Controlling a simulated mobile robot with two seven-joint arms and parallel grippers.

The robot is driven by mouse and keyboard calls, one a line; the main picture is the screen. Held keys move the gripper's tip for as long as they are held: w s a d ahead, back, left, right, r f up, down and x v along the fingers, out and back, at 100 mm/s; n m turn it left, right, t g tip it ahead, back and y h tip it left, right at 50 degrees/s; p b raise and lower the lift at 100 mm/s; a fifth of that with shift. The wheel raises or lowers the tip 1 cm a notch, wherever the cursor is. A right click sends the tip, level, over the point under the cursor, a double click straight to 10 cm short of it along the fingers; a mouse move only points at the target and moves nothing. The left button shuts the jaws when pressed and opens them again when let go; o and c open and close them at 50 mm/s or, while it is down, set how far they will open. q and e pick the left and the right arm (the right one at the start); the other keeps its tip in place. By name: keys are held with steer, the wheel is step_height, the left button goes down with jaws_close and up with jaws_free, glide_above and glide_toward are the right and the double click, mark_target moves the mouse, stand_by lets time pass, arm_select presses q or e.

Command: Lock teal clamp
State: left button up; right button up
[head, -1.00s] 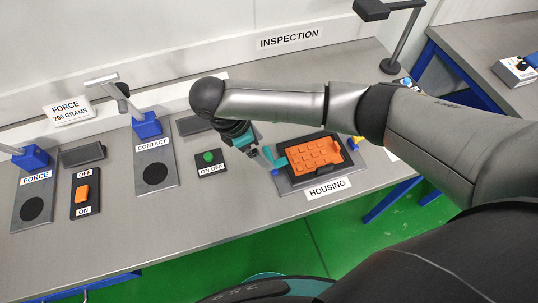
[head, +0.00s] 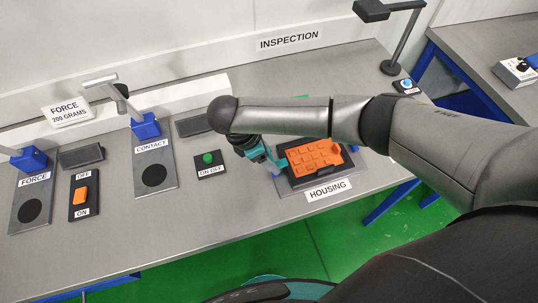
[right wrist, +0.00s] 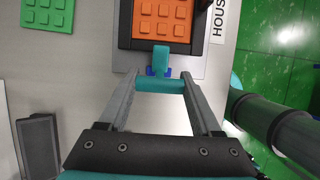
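The teal clamp (right wrist: 161,60) stands at the near edge of the housing fixture in the right wrist view, with small blue parts at its base. Its crossbar (right wrist: 160,86) spans the space between the fingers of my right gripper (right wrist: 162,80), which appear to press on its two ends. In the head view the teal clamp (head: 277,162) is at the housing's left side, partly hidden by the gripper. The orange housing (head: 310,157) lies in a dark frame on a grey plate. My left gripper is not in view.
A green button box (head: 208,159) sits left of the housing. Further left are the CONTACT stand (head: 153,174), the FORCE stand (head: 31,208) and an orange rocker switch (head: 80,195). My right forearm hangs over the housing's far side.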

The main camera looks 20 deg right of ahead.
steer(key=c, duration=0.8)
steer(key=p, duration=0.1)
steer(key=y+p, duration=0.1)
steer(key=p, duration=0.1)
steer(key=shift+s+d+r+y, duration=0.1)
steer(key=shift+d+r+y, duration=0.2)
steer(key=shift+d, duration=0.1)
steer(key=shift+d+f+y+p, duration=0.2)
steer(key=shift+d+y+p, duration=0.05)
steer(key=shift+y+p, duration=0.25)
steer(key=o, duration=1.4)
steer(key=shift+c, duration=0.2)
